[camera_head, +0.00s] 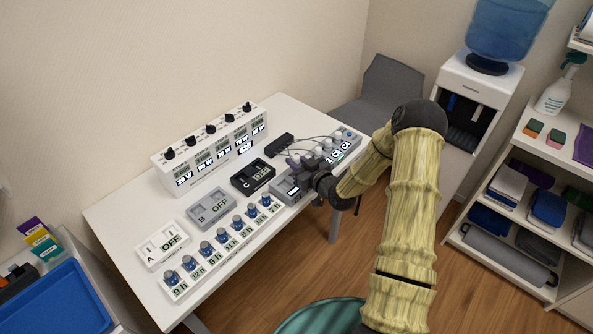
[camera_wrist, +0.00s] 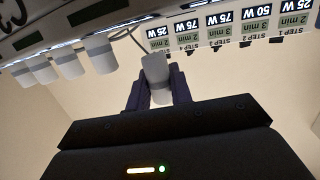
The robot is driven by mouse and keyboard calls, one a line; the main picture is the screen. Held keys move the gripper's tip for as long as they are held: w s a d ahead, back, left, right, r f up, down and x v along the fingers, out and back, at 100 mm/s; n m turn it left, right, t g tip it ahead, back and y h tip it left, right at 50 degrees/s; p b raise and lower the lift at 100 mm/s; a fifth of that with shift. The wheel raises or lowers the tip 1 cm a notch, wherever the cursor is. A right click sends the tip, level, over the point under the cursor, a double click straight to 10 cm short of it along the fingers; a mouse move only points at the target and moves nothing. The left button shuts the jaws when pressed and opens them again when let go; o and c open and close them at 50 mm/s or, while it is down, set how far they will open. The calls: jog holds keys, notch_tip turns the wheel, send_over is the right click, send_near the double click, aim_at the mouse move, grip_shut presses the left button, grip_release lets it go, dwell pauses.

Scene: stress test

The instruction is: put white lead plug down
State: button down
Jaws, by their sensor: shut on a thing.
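The white lead plug (camera_wrist: 155,68) is between the dark fingers of my gripper (camera_wrist: 157,88) in the wrist view, with a thin lead running off it. My gripper (camera_head: 299,170) is shut on it over the near side of the grey socket panel (camera_head: 280,188) in the head view. Several other white plugs stand in a row on that panel, one of them here (camera_head: 328,144); they also show beside the held plug in the wrist view (camera_wrist: 100,53). Whether the held plug touches the panel I cannot tell.
A black box C (camera_head: 253,177), a grey box B (camera_head: 211,208) and a white box A (camera_head: 163,244) sit on the white table (camera_head: 120,213). A row of blue-capped vials (camera_head: 221,236) runs along the front. A white unit with knobs and displays (camera_head: 212,150) stands behind.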

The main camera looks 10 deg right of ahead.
jog(key=shift+f, duration=0.1)
jog(key=shift+f, duration=2)
jog(key=shift+f, duration=0.2)
jog(key=c, duration=1.3)
grip_release()
jog(key=shift+r, duration=0.1)
jog(key=shift+o, duration=0.2)
